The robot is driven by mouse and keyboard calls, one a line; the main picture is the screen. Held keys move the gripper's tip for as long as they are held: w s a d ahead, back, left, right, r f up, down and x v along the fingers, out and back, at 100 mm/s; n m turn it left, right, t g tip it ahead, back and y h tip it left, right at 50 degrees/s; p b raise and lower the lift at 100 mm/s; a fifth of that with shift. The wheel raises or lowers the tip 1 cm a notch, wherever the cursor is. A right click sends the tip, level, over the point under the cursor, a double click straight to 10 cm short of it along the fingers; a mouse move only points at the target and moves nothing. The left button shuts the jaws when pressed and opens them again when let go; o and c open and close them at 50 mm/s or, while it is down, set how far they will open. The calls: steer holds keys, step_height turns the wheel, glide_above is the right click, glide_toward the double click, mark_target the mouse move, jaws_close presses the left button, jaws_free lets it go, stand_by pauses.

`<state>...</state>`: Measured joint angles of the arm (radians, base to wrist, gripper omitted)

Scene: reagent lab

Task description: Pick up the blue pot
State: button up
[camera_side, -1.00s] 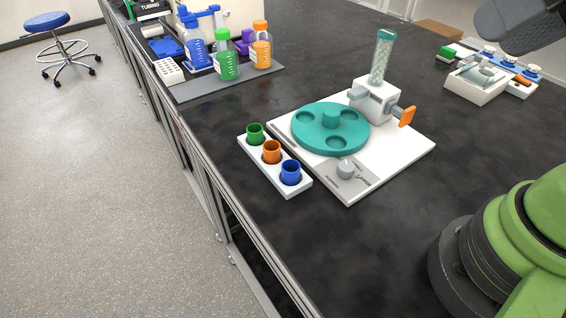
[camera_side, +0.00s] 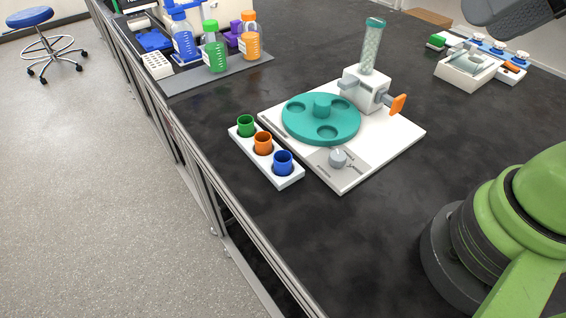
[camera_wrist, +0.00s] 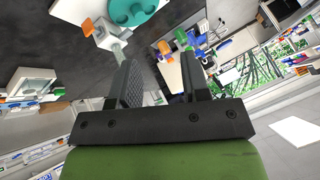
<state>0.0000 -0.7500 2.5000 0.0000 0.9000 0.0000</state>
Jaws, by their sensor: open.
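The blue pot (camera_side: 283,162) stands upright in the near end of a white three-hole rack (camera_side: 262,160) on the black bench. An orange pot (camera_side: 263,143) and a green pot (camera_side: 246,125) stand in the same rack. My gripper (camera_wrist: 165,75) shows in the wrist view with its two dark fingers apart and nothing between them. It is away from the pots, and the blue pot cannot be made out in the wrist view. The gripper's fingers are outside the side view.
A white base (camera_side: 395,142) with a teal three-well turntable (camera_side: 345,124) stands right of the rack. It has a grey knob (camera_side: 338,158), a clear column (camera_side: 372,50) and an orange handle (camera_side: 397,104). Bottles (camera_side: 214,48) stand on a grey mat at the back. The front bench is clear.

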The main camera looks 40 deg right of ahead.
steer(key=o, duration=0.4)
steer(key=shift+w, duration=0.1)
